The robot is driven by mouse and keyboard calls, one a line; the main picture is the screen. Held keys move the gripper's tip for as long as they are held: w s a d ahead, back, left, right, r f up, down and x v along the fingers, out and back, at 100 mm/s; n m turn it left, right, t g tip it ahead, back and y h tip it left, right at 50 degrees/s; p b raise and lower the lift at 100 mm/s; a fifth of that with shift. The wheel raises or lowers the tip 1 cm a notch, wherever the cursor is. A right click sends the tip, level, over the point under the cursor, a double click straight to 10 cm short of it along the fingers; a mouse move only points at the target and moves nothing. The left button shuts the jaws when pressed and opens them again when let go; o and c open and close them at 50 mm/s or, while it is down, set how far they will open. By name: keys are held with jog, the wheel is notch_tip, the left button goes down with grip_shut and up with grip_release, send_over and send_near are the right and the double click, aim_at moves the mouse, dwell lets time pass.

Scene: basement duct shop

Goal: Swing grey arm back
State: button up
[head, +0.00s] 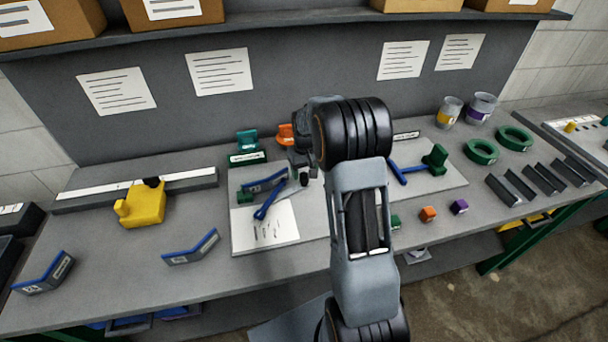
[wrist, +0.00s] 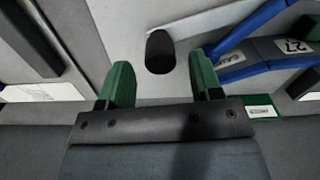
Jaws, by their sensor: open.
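A light grey arm (wrist: 205,20) ending in a black knob (wrist: 160,52) shows in the wrist view, over the grey work surface. My gripper (wrist: 160,62) has two green fingers spread apart, one on each side of the knob, with gaps on both sides. Nothing is gripped. In the head view my gripper (head: 303,170) points down at the bench beside a blue-edged bracket (head: 265,181) and a blue lever (head: 267,207). My own arm and gripper hide much of the grey arm there.
A white sheet (head: 268,232) lies in front. A yellow block-shaped tool (head: 143,205) stands left.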

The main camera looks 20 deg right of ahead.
jog(key=shift+f, duration=1.15)
grip_shut()
